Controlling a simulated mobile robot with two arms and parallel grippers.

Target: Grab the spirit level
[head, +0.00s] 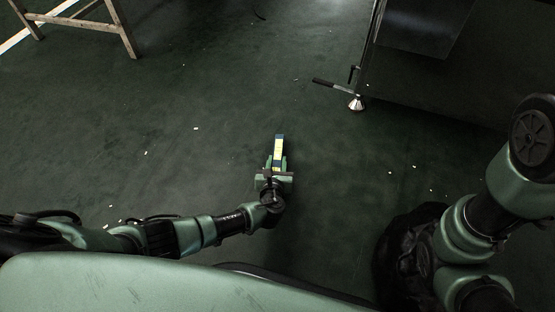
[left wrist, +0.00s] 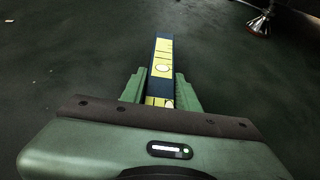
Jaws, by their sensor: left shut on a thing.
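The spirit level (head: 278,148) is a short bar, blue with a yellow face. It sticks out forward from my left gripper (head: 277,164) in the middle of the head view. In the left wrist view the spirit level (left wrist: 161,62) lies between the two green fingers of the left gripper (left wrist: 160,90), which are shut on it. Its near end is hidden behind the gripper body. I cannot tell whether it touches the floor. My right gripper is not in view; only part of my right arm shows at the right.
The dark green floor (head: 210,90) is mostly clear, with small pale scraps scattered about. A metal machine (head: 440,75) with a levelling foot (head: 355,103) and a black handle (head: 332,86) stands at the upper right. A wooden trestle (head: 122,30) stands at the upper left.

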